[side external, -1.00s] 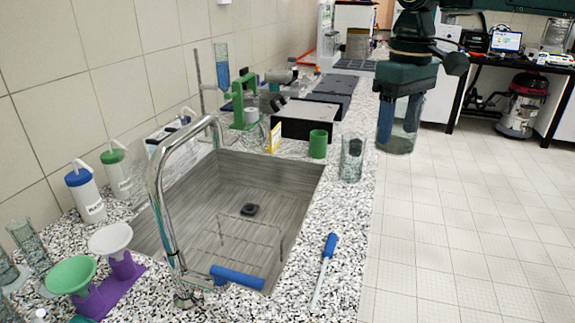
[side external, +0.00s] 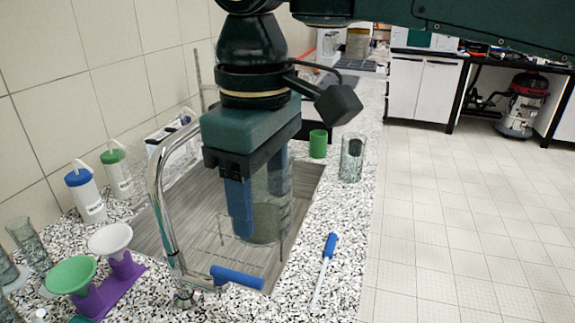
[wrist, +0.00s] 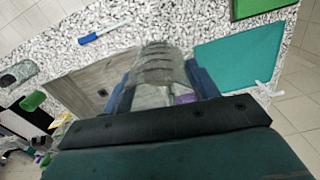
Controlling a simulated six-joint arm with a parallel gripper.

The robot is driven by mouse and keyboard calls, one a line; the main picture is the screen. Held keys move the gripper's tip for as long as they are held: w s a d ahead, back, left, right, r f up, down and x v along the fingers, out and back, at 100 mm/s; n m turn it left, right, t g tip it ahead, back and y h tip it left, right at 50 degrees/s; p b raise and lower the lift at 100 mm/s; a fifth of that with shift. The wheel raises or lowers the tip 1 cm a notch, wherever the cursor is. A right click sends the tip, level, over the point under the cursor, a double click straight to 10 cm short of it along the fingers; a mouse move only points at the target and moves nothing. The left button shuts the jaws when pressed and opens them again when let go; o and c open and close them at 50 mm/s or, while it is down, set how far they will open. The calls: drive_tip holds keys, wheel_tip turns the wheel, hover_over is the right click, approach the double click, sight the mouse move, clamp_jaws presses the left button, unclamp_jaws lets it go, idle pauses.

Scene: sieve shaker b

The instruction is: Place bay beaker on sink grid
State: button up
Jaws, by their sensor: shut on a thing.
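My gripper (side external: 255,200) is shut on a clear glass beaker (side external: 270,205) with greyish content at its bottom. In the wrist view the beaker (wrist: 158,75) sits between the blue fingers (wrist: 165,85). In the side view the beaker hangs over the sink (side external: 185,205), in front of the sink grid. The wire sink grid (side external: 222,240) shows partly at the lower left of the beaker; the rest is hidden behind the beaker and gripper. I cannot tell how high the beaker is above the grid.
The curved metal faucet (side external: 158,190) stands close left of my gripper, with a blue handle (side external: 237,277) in front. Another glass (side external: 352,158) and a green cup (side external: 318,144) stand right of the sink. A blue-handled tool (side external: 329,248) lies on the speckled counter.

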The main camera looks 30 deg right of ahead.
drive_tip(key=s+a+f+n, duration=0.1)
drive_tip(key=s+a+f, duration=0.3)
drive_tip(key=a+f, duration=0.1)
drive_tip(key=shift+a, duration=0.15)
idle(0.6)
drive_tip(key=shift+s+f, duration=0.1)
drive_tip(key=shift+f, duration=0.1)
wheel_tip(320, 180, down, 20)
drive_tip(key=shift+r, duration=0.1)
idle(0.9)
drive_tip(key=o, duration=1)
drive_tip(key=shift+o, duration=0.2)
